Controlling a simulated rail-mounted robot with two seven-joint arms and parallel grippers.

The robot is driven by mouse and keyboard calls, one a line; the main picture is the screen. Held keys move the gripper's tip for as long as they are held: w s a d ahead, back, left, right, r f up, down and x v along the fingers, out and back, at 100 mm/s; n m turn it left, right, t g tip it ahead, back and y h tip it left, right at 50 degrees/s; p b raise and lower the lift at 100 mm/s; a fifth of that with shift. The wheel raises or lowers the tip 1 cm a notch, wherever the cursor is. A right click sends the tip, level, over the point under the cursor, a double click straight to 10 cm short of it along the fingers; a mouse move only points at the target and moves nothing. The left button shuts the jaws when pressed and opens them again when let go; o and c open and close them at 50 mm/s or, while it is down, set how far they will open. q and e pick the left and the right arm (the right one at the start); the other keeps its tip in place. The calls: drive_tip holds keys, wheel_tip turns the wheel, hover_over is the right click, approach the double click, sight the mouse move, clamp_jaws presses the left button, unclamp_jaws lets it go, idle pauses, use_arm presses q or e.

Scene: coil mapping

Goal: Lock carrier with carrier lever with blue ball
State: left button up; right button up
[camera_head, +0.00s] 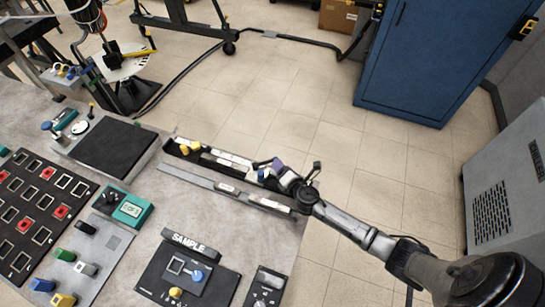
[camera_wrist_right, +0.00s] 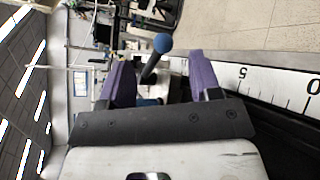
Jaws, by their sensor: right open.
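The carrier lever with the blue ball (camera_wrist_right: 162,43) shows in the right wrist view as a dark rod tipped by the ball. The ball appears between and just past my purple fingertips, with gaps on both sides. My right gripper (camera_wrist_right: 160,68) is open and holds nothing. In the head view my right gripper (camera_head: 270,168) is over the right part of the long rail (camera_head: 232,158), hiding part of it. The carrier's body cannot be made out clearly behind the gripper. My left gripper is not in view.
A white ruler scale (camera_wrist_right: 270,82) runs along the rail in the wrist view. Control panels, a black SAMPLE box (camera_head: 188,270) and a teal meter (camera_head: 132,210) fill the table. A blue cabinet (camera_head: 440,60) stands behind.

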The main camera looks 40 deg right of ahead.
sight(266, 163)
drive_tip(key=b+x, duration=0.1)
drive_tip(key=x, duration=0.6)
drive_tip(key=shift+w, duration=0.2)
drive_tip(key=shift+f, duration=0.15)
drive_tip(key=shift+c, duration=0.5)
clamp_jaws()
